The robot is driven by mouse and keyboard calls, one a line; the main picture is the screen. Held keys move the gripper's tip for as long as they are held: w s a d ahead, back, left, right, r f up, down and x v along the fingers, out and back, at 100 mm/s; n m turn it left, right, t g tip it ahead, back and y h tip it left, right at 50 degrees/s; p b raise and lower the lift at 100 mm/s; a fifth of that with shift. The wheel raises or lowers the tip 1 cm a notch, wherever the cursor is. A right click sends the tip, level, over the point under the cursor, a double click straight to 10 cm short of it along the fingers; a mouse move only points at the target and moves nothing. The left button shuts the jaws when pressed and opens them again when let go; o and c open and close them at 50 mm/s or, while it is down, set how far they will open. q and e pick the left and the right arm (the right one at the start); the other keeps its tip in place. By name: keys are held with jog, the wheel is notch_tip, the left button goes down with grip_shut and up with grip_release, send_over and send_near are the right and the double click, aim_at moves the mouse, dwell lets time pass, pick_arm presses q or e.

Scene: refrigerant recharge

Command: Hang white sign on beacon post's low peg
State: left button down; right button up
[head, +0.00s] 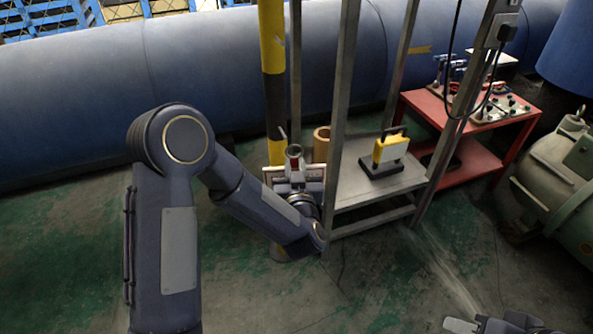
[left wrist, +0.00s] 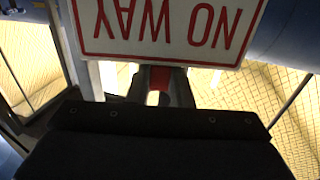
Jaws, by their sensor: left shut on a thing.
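The white sign (left wrist: 150,48) shows large and upside down in the left wrist view, with a red border and red letters reading "NO WAY". My left gripper (left wrist: 160,90) is shut on its edge. In the head view my left gripper (head: 293,158) is beside the yellow and black beacon post (head: 272,52), and the sign (head: 314,173) shows only as a thin pale strip around it. A small grey stub, perhaps the low peg (head: 283,134), shows at the post just above the gripper. Whether the sign touches it, I cannot tell. My right gripper (head: 490,325) is partly cut off at the bottom right.
A metal rack (head: 338,130) stands just right of the post; its shelf (head: 350,187) holds a yellow work lamp (head: 391,148) and a tan cylinder (head: 321,145). A red cart (head: 470,150) stands further right. A large blue pipe (head: 80,95) runs behind. The green floor in front is open.

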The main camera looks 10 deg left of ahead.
pick_arm(q)
jog(key=shift+w+a+f+p, duration=0.1)
jog(key=shift+w+a, duration=0.4)
jog(key=shift+w, duration=0.2)
jog(key=shift+w+a+f+p, duration=0.1)
jog(key=shift+w+a, duration=0.4)
jog(key=shift+w, duration=0.25)
jog(key=shift+w+a+p, duration=0.1)
jog(key=shift+w+a, duration=0.4)
jog(key=shift+w, duration=0.2)
jog(key=shift+w+a+f, duration=0.1)
jog(key=shift+w+a, duration=0.4)
jog(key=shift+w, duration=0.3)
jog(key=shift+b, duration=0.5)
jog(key=shift+w+a+f, duration=0.1)
jog(key=shift+w+a, duration=0.05)
jog(key=shift+w+a+f+b, duration=0.15)
jog(key=shift+w+b, duration=0.1)
jog(key=shift+b, duration=0.1)
jog(key=shift+w+a+f+b, duration=0.1)
jog(key=shift+f+b, duration=0.1)
jog(key=shift+b, duration=0.25)
